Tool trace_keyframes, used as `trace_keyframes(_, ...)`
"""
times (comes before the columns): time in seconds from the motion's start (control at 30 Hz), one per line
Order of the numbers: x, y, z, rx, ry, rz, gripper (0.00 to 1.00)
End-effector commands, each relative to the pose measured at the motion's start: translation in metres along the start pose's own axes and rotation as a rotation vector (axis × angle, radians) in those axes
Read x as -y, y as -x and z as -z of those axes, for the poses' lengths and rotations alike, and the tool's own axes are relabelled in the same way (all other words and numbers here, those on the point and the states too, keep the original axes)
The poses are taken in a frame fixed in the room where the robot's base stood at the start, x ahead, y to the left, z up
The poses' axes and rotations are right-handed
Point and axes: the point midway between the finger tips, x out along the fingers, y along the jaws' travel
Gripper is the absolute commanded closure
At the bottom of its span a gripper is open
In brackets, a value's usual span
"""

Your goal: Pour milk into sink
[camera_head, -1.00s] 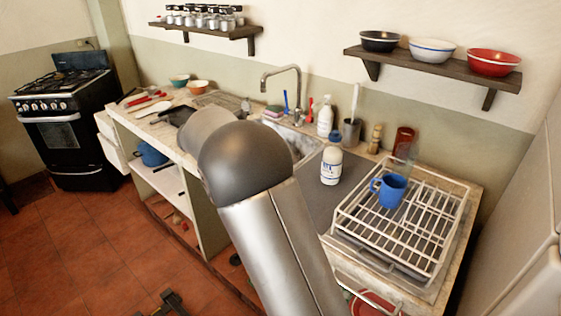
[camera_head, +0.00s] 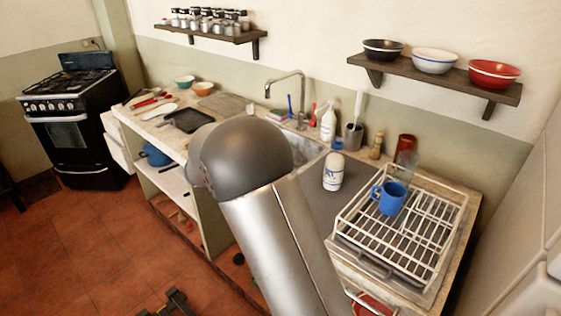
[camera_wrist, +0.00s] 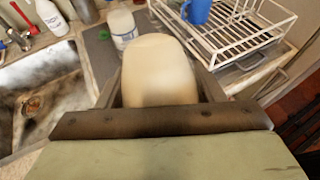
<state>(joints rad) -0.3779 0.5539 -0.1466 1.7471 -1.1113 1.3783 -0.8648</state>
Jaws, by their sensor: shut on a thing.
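My gripper (camera_wrist: 160,95) is in the wrist view, its fingers on either side of a cream-coloured, rounded object (camera_wrist: 160,68), and it is shut on it. I cannot tell from this side whether this is the milk. A white bottle with blue markings (camera_head: 332,172) stands upright on the counter between sink and rack; it also shows just beyond the held object in the wrist view (camera_wrist: 122,26). The sink (camera_wrist: 40,95) is left of my gripper, with its drain visible; in the head view the sink (camera_head: 308,152) is partly behind my arm. My arm hides the gripper there.
A white dish rack (camera_head: 440,225) with a blue mug (camera_head: 390,197) stands right of the bottle. A tap (camera_head: 300,95) rises behind the sink. A spray bottle (camera_head: 328,122) and a utensil cup (camera_head: 352,136) stand by the wall. A shelf with bowls (camera_head: 435,75) is above.

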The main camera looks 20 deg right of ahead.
Motion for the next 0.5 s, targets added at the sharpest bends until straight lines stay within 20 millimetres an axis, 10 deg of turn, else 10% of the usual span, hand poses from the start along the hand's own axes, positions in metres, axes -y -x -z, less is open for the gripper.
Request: trace_keyframes(0.5,0.023,0.012,0.091,0.002,0.208,-0.481,0.79)
